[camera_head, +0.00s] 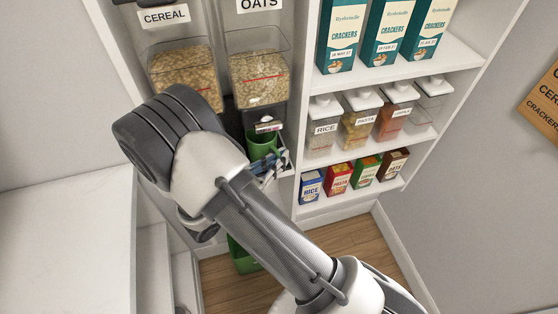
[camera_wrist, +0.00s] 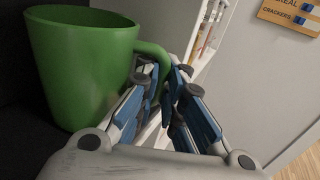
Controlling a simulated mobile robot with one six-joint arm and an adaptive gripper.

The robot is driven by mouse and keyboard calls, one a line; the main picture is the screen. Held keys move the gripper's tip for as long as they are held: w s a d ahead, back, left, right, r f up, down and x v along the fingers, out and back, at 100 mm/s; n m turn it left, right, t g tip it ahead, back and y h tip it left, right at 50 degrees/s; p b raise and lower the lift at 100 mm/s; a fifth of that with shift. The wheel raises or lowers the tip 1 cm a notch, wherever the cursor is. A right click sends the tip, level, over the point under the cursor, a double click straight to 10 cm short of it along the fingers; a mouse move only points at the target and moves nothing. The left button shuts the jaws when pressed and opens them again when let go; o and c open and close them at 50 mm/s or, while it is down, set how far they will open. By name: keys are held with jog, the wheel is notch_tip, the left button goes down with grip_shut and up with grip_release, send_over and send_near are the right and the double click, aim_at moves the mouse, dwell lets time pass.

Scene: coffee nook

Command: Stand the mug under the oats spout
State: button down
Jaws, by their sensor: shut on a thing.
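The green mug (camera_head: 261,146) is upright below the oats dispenser (camera_head: 258,75), close under its spout area, in the head view. In the wrist view the mug (camera_wrist: 84,65) fills the upper left, with its handle toward my gripper (camera_wrist: 167,82). My gripper's blue-padded fingers are shut on the handle. In the head view my gripper (camera_head: 274,165) is at the mug's right side, partly hidden behind my arm. The mug's base is hidden there, so I cannot tell whether it rests on anything.
The cereal dispenser (camera_head: 183,75) is left of the oats one. Shelves at right hold cracker boxes (camera_head: 342,38), lidded containers (camera_head: 322,128) and small boxes (camera_head: 338,178). A green bin (camera_head: 243,257) is low down, partly behind my arm. A white counter (camera_head: 65,240) is at left.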

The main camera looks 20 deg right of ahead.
jog(key=shift+f, duration=0.15)
jog(key=c, duration=1.7)
grip_release()
